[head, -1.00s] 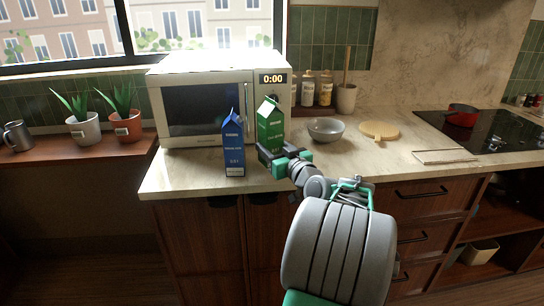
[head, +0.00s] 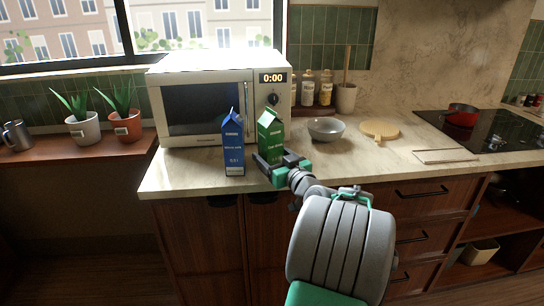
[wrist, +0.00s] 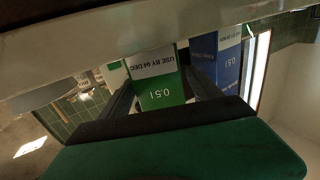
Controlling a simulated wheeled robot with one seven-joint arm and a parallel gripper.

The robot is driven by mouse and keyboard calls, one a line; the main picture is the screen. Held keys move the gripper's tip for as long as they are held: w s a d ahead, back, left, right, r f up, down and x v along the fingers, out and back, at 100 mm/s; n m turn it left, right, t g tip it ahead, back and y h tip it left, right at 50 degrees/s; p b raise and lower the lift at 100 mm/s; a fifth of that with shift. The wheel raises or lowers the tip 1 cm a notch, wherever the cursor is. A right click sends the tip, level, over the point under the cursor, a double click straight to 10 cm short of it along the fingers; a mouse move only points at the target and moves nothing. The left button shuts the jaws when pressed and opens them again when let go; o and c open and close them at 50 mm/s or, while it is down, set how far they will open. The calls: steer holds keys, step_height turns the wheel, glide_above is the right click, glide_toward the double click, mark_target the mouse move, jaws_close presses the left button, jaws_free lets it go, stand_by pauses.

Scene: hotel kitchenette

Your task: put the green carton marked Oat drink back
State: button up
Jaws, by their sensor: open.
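The green carton (head: 270,131) stands upright on the counter, in front of the microwave's right side. Its lower part is partly hidden by my gripper (head: 272,157) in the head view. The blue carton (head: 233,145) stands close on its left. In the wrist view, which is upside down, the green carton (wrist: 160,88) shows a "USE BY 04 DEC" label and "0.5 l". My gripper's open dark fingers (wrist: 160,98) lie on either side of it. The blue carton (wrist: 217,58) is just beyond one finger there.
The microwave (head: 205,72) is close behind the cartons. A grey bowl (head: 326,129) and a round wooden board (head: 380,130) lie to the right. Bottles and a utensil crock (head: 346,98) stand at the back. The counter's front edge is near the gripper.

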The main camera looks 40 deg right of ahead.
steer(key=shift+r, duration=0.2)
steer(key=shift+s+f, duration=0.1)
steer(key=shift+s, duration=0.25)
steer(key=v, duration=1.1)
steer(key=shift+s+b, duration=0.15)
steer(key=shift+b, duration=0.3)
